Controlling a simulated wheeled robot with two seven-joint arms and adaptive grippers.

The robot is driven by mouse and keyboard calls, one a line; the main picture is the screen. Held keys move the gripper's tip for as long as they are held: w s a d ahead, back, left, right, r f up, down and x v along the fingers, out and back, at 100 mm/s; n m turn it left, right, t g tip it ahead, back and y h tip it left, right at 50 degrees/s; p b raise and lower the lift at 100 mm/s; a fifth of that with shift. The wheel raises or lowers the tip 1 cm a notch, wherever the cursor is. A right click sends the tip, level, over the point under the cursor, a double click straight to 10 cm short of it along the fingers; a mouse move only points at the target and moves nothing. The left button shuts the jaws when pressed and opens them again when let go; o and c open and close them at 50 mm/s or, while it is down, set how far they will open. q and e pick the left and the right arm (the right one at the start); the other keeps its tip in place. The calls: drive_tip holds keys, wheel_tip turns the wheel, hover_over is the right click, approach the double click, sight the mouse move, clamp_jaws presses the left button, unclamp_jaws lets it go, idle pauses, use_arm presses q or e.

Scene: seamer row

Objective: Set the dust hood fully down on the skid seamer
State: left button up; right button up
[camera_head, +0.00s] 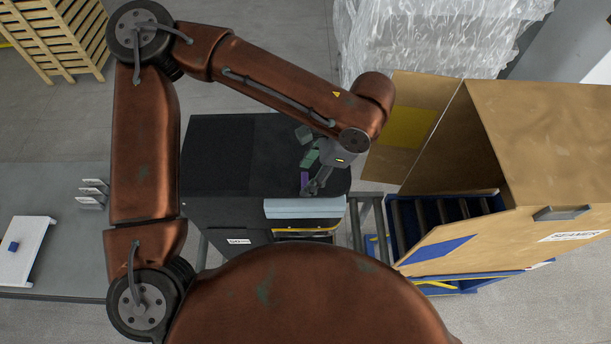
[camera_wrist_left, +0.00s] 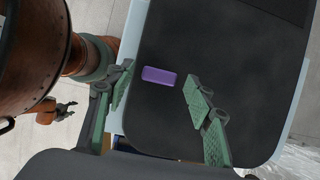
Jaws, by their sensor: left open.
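A tan box-shaped cover (camera_head: 550,130) with a SEAMER label and a dark handle stands at the right over blue-framed rollers; its left side is open. A black cabinet (camera_head: 225,155) with a pale blue front strip stands left of it. I cannot tell for certain which of these is the dust hood, nor whether it is fully seated. A small purple block (camera_head: 304,179) is at the cabinet top's front right. My left gripper (camera_head: 312,166) is open just above it. In the left wrist view, the purple block (camera_wrist_left: 160,75) lies between the spread green fingers, with no clear contact.
A roller conveyor (camera_head: 447,212) runs under the tan cover. A grey table with a white board (camera_head: 22,250) and small upright plates (camera_head: 92,192) is at the left. Clear wrapped goods (camera_head: 420,35) and wooden pallets (camera_head: 55,35) stand behind. Open floor lies behind the cabinet.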

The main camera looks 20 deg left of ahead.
use_arm(q)
drive_tip(key=s+b+v, duration=0.1)
drive_tip(key=v, duration=0.9)
drive_tip(key=shift+w+d+r+b, duration=0.2)
drive_tip(key=shift+w+b, duration=0.1)
drive_tip(key=shift+w, duration=0.15)
